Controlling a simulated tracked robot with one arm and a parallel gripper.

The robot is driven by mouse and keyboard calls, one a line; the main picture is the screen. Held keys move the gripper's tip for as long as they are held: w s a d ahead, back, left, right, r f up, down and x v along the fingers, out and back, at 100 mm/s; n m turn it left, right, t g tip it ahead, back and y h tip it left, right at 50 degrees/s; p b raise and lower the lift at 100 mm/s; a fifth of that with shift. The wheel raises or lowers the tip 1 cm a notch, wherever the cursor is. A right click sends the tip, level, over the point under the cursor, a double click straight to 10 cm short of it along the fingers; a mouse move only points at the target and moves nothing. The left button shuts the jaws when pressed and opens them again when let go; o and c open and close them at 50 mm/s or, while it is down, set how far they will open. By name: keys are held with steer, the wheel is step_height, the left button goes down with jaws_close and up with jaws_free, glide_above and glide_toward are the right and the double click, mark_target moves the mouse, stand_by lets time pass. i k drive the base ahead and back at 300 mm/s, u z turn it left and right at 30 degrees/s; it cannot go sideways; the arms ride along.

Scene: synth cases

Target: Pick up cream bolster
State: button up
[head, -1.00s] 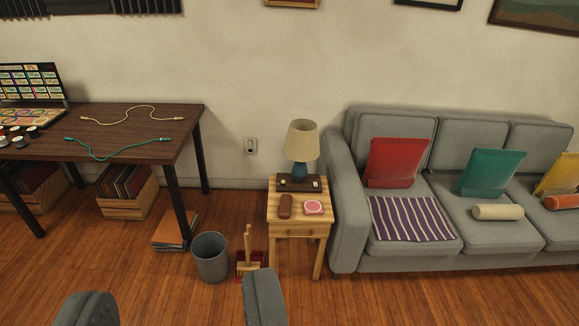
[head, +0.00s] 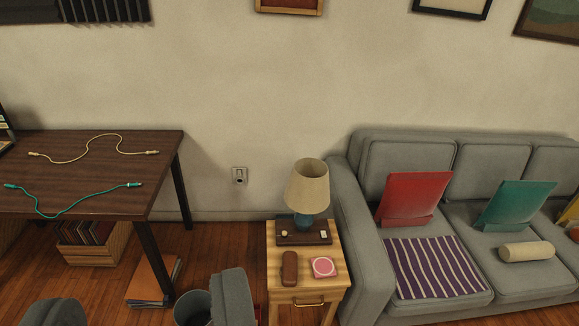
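The cream bolster (head: 526,251) lies on the middle seat of the grey sofa (head: 357,258) at the right of the view. It is a short pale roll lying on its side, in front of a teal cushion (head: 513,205). My gripper (head: 143,306) shows at the bottom left as two grey fingers set wide apart, cut off by the lower edge. It is open, with nothing held between the fingers. The bolster is well to the right of it and farther off.
A wooden side table (head: 275,268) with a lamp (head: 307,187), a brown case (head: 289,266) and a pink item (head: 323,267) stands left of the sofa. A red cushion (head: 413,195) and striped cloth (head: 436,267) lie on the left seat. A dark desk (head: 100,185) stands left; a bin (head: 190,310) is partly hidden.

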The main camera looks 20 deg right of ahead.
mark_target(540, 250)
steer(key=z, duration=0.05)
steer(key=i, duration=0.15)
steer(key=z, duration=2.55)
steer(key=i, duration=2.9)
steer(key=u, duration=2.05)
